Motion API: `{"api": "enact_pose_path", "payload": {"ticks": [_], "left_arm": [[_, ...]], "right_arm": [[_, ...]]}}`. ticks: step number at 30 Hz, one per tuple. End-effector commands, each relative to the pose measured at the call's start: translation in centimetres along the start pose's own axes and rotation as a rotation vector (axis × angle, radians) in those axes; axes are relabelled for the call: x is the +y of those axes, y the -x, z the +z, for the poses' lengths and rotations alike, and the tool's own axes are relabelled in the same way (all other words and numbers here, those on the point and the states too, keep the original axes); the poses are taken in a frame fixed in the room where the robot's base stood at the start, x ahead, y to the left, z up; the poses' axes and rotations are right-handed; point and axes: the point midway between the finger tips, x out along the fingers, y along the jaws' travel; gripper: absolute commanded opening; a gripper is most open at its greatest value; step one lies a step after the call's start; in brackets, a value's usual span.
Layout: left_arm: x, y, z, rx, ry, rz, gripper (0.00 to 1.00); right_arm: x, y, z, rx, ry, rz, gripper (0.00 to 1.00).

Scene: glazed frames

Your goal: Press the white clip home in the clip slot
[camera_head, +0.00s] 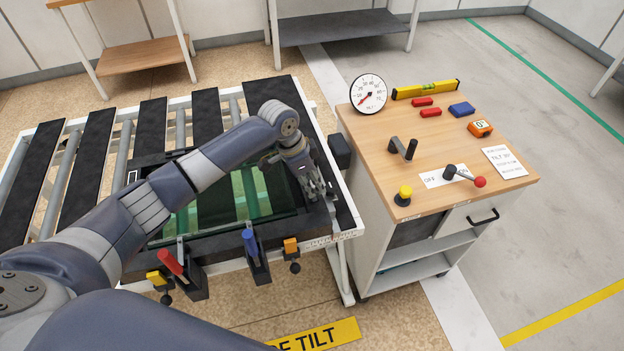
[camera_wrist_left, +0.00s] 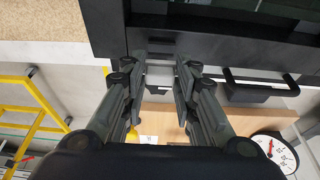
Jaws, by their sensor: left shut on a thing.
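My left gripper (camera_head: 318,194) is at the right side of the black frame (camera_head: 205,250), on the roller table. In the left wrist view my left gripper (camera_wrist_left: 161,68) has its two fingertips close to the black frame's edge (camera_wrist_left: 220,46). The clip slot is not clearly seen; dark recesses in the frame lie just ahead of the fingertips. I cannot tell how deep the clip sits. My right gripper is not in view.
Red (camera_head: 170,262), blue (camera_head: 249,241) and orange (camera_head: 290,245) clamp handles stand along the frame's front edge. A wooden-topped cart (camera_head: 440,140) with a dial gauge (camera_head: 368,94), levers and a yellow button stands close on the right. A dark box (camera_head: 340,151) sits between frame and cart.

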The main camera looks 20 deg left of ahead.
Motion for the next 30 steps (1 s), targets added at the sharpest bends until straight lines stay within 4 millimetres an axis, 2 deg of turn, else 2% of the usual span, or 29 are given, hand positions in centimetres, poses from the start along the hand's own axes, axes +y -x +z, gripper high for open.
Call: {"api": "enact_pose_path", "payload": {"ticks": [13,30], "left_arm": [[0.0,-0.1,0.0,0.000,0.000,0.000,0.08],[0.0,-2.3,0.7,0.001,0.000,0.000,0.08]], "right_arm": [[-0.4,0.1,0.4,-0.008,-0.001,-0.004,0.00],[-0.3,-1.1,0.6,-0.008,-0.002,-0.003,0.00]]}}
